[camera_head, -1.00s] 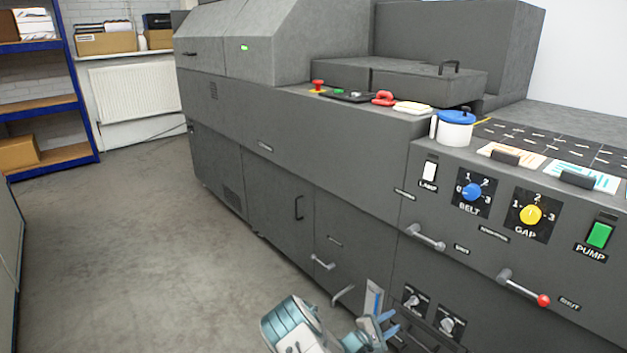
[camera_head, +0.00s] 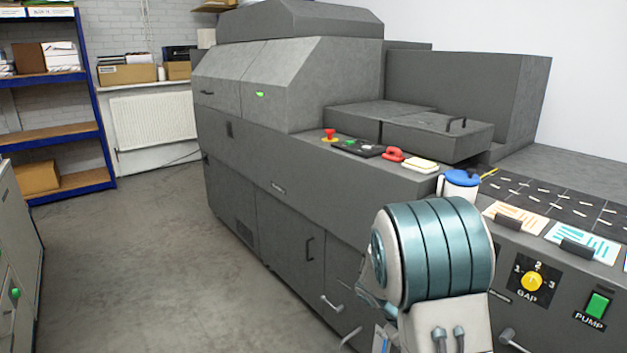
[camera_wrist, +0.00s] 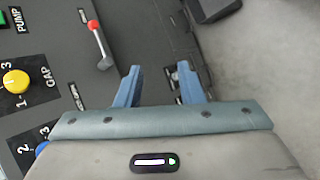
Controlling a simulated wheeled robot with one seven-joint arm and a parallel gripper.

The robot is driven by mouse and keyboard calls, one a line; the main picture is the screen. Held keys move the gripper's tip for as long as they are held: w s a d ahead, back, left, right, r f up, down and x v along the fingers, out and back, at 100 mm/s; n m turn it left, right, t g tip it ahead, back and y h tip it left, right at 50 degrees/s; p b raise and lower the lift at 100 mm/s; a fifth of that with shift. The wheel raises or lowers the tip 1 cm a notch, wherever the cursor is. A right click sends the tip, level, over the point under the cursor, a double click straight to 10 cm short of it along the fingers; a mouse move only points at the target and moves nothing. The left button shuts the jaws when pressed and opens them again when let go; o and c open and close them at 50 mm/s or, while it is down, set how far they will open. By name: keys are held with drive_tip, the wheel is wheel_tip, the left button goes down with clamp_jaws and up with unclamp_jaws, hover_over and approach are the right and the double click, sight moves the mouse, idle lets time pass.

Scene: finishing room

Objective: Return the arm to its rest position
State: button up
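My gripper (camera_wrist: 163,88) shows in the wrist view with its two blue fingers spread apart and nothing between them. It is in front of the grey machine's (camera_head: 290,185) control side. In the head view my arm's teal and white joint covers the lamp and belt controls, and the fingers are hidden. In the wrist view a lever with a red knob (camera_wrist: 93,25) lies above and left of the fingers, apart from them. The yellow GAP knob (camera_wrist: 16,81) is at the left.
The GAP knob (camera_head: 532,281) and green PUMP switch (camera_head: 597,305) are right of my arm. Grey floor (camera_head: 150,270) is clear at the left, beside a low cabinet (camera_head: 18,250) and blue shelving (camera_head: 108,150).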

drive_tip(key=s+a+r+m+t+y+p, duration=0.1)
drive_tip(key=s+a+r+y+p, duration=0.3)
drive_tip(key=s+r, duration=0.5)
drive_tip(key=s+a+r+m+t+y+p, duration=0.1)
drive_tip(key=s+a+r+t+y+p, duration=0.2)
drive_tip(key=s+a+r, duration=0.4)
wheel_tip(320, 180, up, 7)
drive_tip(key=s+y+p, duration=0.1)
drive_tip(key=s+p, duration=0.1)
drive_tip(key=shift+p, duration=0.3)
drive_tip(key=shift+c, duration=0.6)
drive_tip(key=shift+a, duration=0.1)
